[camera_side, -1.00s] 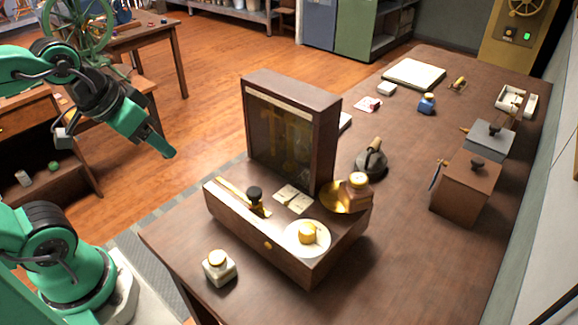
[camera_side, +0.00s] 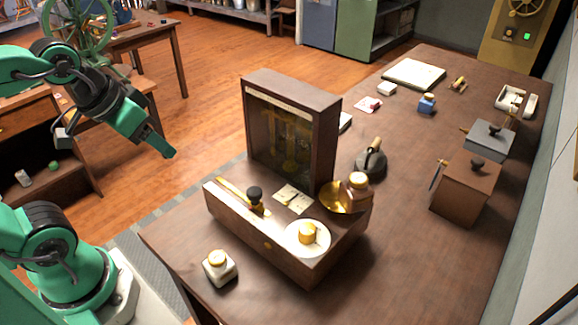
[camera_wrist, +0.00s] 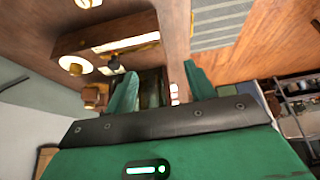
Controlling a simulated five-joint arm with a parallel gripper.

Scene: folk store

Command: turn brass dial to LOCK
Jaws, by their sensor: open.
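A brass knob (camera_side: 307,234) sits on a round white plate (camera_side: 322,244) on top of a wooden base (camera_side: 285,262); it looks like the dial, but no lettering is readable. The white plate also shows in the wrist view (camera_wrist: 86,67) at upper left.
A tall glazed cabinet (camera_side: 290,135) rises at the back of the base. A black knob (camera_side: 255,194) and a brass pan (camera_side: 340,203) flank the plate. A brass-capped jar (camera_side: 219,267) stands in front.

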